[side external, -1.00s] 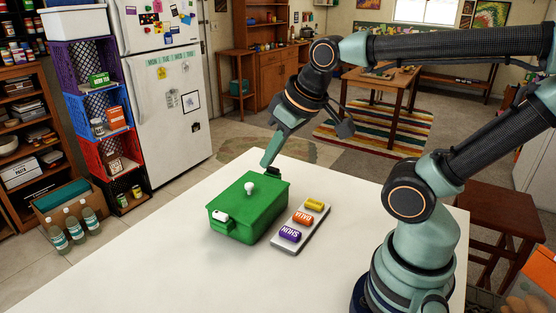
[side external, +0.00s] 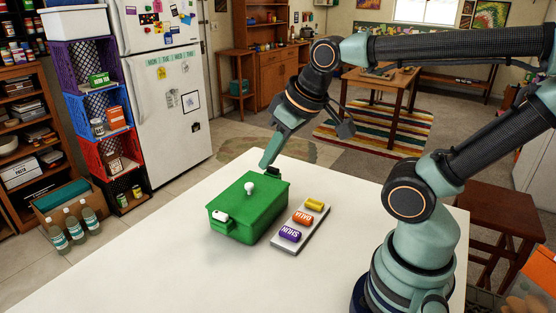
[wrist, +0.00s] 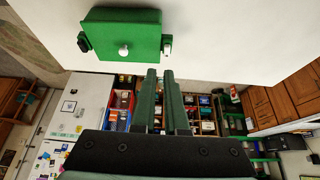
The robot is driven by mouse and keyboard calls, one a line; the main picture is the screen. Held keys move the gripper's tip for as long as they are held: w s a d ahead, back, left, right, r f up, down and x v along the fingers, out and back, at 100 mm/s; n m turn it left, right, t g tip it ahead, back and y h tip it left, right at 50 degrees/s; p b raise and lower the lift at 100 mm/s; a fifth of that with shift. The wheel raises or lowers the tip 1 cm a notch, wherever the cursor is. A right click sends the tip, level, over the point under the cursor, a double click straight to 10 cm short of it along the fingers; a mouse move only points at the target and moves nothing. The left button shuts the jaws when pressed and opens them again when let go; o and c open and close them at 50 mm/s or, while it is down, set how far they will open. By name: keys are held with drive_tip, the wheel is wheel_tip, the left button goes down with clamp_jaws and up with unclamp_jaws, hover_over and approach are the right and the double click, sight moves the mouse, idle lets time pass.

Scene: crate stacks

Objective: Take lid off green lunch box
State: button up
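The green lunch box (side external: 262,218) stands on the white table in the side view, its green lid (side external: 247,200) on top. A white round knob (side external: 249,188) stands up from the lid. A white latch (side external: 221,216) is on the near end. In the wrist view, the lid's knob (wrist: 123,50) and a light latch (wrist: 166,45) show, with a dark latch (wrist: 84,43) at the left end. My gripper (side external: 268,168) is at the box's far side, apart from the knob.
A grey tray (side external: 284,246) with yellow, orange and purple labelled blocks lies close to the right of the box. The white table (side external: 140,270) is clear to the left and in front. Stacked crates (side external: 92,100), a fridge (side external: 168,100) and several bottles (side external: 74,228) stand beyond the table.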

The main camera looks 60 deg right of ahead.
drive_tip(key=o, duration=0.7)
drive_tip(key=shift+c, duration=0.2)
drive_tip(key=m+g, duration=0.6)
drive_tip(key=m, duration=1.2)
hover_over(249, 184)
wheel_tip(249, 184, down, 5)
drive_tip(key=shift+n, duration=0.3)
wheel_tip(249, 184, down, 11)
drive_tip(key=shift+r, duration=0.1)
